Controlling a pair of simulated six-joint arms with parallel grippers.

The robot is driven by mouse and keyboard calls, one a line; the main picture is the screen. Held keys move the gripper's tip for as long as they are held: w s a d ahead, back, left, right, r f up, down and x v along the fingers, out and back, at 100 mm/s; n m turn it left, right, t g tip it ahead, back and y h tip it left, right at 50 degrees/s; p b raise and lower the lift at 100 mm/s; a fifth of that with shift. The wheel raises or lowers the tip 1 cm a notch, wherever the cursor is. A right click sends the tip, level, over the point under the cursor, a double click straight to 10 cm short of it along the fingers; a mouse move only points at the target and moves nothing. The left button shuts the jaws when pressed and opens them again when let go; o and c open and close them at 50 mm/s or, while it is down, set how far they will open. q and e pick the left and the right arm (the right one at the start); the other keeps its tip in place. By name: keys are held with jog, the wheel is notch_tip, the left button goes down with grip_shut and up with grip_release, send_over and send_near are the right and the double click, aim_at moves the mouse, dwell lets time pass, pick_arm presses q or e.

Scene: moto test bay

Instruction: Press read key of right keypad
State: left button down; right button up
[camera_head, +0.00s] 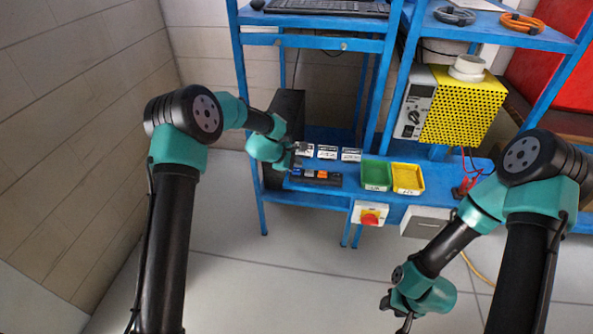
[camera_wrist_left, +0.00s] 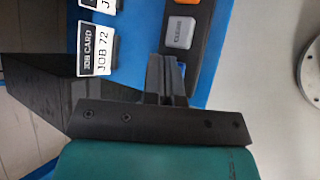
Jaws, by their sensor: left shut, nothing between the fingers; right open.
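A dark key strip (camera_head: 328,182) lies on the blue bench in the head view, with small blue, grey and orange keys. Its key labels are too small to read there. In the left wrist view the dark strip (camera_wrist_left: 203,58) shows a grey key (camera_wrist_left: 180,32) with unclear lettering and part of an orange key (camera_wrist_left: 187,2). My left gripper (camera_wrist_left: 166,62) is shut and empty, its fingertips close to the grey key's end of the strip; contact cannot be told. My right gripper (camera_head: 394,313) is open and empty, low in front of the bench.
Job cards (camera_wrist_left: 96,45) lie beside the strip. A green tray (camera_head: 376,186) and a yellow tray (camera_head: 407,191) stand to its right. A yellow perforated unit (camera_head: 462,105) stands at the back right.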

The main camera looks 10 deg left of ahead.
aim_at(297, 171)
pick_arm(q)
jog(key=shift+r, duration=2.5)
jog(key=s+a+f+m+g+y, duration=0.1)
jog(key=s+a+f+m+y, duration=0.2)
jog(key=s+f, duration=0.65)
jog(key=s+a+f+m+g+y, duration=0.1)
jog(key=s+a+f+m+g, duration=0.2)
jog(key=s+f, duration=0.6)
jog(key=s+a+f+m, duration=0.1)
jog(key=s+m, duration=0.3)
jog(key=s, duration=0.6)
jog(key=s+a+f+m, duration=0.2)
jog(key=s+m, duration=0.2)
jog(key=s, duration=0.7)
jog(key=shift+s+a, duration=0.2)
jog(key=shift+s, duration=0.1)
jog(key=shift+f, duration=0.1)
dwell(1.2)
